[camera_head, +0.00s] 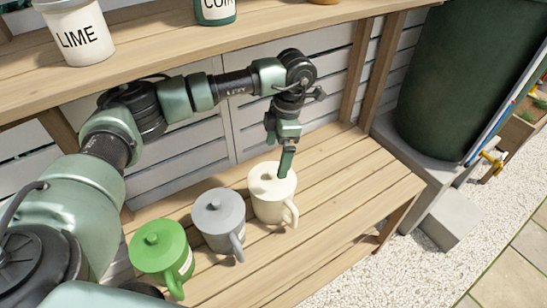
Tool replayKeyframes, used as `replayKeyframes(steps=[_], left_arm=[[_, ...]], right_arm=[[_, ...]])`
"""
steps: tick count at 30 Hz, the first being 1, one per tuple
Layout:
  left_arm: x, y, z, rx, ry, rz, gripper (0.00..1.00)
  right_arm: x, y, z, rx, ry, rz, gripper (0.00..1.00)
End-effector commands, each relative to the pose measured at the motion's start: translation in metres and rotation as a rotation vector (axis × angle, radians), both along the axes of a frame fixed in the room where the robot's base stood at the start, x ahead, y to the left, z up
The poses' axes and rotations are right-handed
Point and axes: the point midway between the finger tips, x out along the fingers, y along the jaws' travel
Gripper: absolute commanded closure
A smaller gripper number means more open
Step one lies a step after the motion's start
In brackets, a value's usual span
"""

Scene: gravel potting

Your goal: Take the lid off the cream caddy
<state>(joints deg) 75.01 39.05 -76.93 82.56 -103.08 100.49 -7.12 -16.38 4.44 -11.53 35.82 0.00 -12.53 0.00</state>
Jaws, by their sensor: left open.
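The cream caddy (268,207) stands upright on the wooden bench, at the right end of a row of lidded caddies. Its handle points toward the lower right. Its cream lid (262,184) sits on top. My left gripper (285,174) points down at the lid from above and hides part of it, including the knob area. The gripper is open; I cannot tell whether its fingers touch the lid or are around the knob. My right gripper is not in view.
A grey caddy (218,222) and a green caddy (160,253) stand to the left on the bench (335,185). A shelf (175,48) above holds a LIME pot (80,38). The bench's right side is clear. A dark green barrel (450,90) stands beyond.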

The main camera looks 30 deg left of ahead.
Motion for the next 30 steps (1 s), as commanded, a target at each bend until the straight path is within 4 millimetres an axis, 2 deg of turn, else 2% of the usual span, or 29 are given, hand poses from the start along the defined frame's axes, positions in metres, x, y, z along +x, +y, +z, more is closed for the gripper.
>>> replayKeyframes(steps=[3,5,12,14,18,21,24,28,29,30], left_arm=[[-0.001,0.001,-0.005,0.000,0.003,0.000,0.00],[-0.002,0.001,-0.011,0.000,0.003,0.000,0.00],[-0.007,0.005,-0.037,0.000,0.004,0.000,0.00],[-0.009,0.007,-0.046,0.000,0.004,0.001,0.00],[-0.012,0.009,-0.067,-0.001,0.003,0.001,0.00],[-0.013,0.010,-0.075,-0.001,0.001,0.001,0.00],[-0.012,0.010,-0.077,-0.001,-0.001,0.000,0.00],[-0.012,0.010,-0.077,-0.001,0.000,0.000,0.00],[-0.012,0.010,-0.077,-0.001,0.000,0.000,0.03],[-0.012,0.010,-0.077,-0.001,0.000,0.000,0.14]], right_arm=[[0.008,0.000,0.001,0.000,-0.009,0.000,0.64],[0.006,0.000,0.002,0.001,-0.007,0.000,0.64],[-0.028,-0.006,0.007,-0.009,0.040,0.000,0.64],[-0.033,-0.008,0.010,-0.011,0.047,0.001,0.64],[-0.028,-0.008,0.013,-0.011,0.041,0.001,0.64],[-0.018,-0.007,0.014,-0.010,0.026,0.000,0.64],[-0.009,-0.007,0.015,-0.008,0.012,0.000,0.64],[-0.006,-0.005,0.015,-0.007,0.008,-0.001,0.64],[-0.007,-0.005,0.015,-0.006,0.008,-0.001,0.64],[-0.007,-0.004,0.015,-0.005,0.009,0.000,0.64]])
